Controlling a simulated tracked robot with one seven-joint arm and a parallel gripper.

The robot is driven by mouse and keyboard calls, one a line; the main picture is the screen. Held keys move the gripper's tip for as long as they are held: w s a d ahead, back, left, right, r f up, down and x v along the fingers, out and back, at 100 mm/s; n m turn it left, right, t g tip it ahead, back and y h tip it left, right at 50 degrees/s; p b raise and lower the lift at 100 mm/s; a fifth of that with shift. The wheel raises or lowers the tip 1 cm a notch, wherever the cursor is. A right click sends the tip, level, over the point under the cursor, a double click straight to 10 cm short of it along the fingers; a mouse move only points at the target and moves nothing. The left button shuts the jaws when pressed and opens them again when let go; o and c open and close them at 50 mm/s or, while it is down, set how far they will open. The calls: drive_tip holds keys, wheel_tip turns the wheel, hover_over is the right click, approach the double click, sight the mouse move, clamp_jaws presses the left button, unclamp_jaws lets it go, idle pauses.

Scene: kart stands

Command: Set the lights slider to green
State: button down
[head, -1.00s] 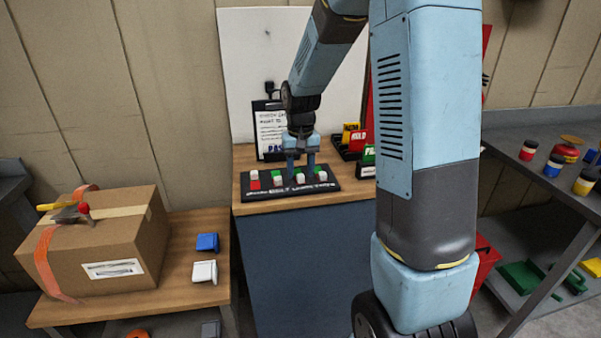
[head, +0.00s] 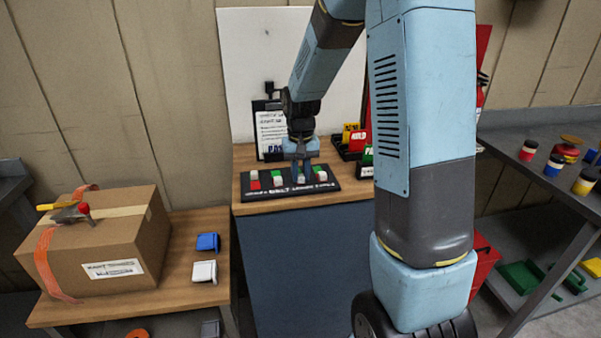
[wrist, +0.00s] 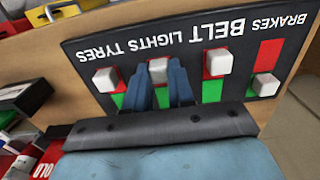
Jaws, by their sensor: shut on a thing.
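The dark slider board (wrist: 85,60) lies on a wooden top, its labels upside down in the wrist view. The lights slider's white knob (wrist: 158,68) stands between my gripper's (wrist: 159,77) two blue fingertips, which are shut on it. The knob sits at the label end of its slot, the red end; green (wrist: 162,98) shows on the other side, between the fingers. In the head view the board (head: 345,190) is on the stand, and my gripper (head: 299,174) reaches down over it, mostly hiding the lights knob.
The belt knob (wrist: 217,62) and tyres knob (wrist: 105,80) flank the held knob, with green beyond them. The brakes knob (wrist: 265,85) is at its green end, red showing. A clipboard (head: 271,135) stands behind the board; colored signs (head: 357,140) are at the right.

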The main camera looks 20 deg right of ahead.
idle(0.4)
drive_tip(key=shift+w+d, duration=0.15)
drive_tip(key=shift+w, duration=1.05)
drive_tip(key=shift+w+d, duration=0.1)
drive_tip(key=shift+w, duration=1.1)
drive_tip(key=c, duration=1)
unclamp_jaws()
drive_tip(key=shift+o, duration=0.2)
wheel_tip(320, 180, up, 14)
drive_tip(key=shift+f, duration=0.15)
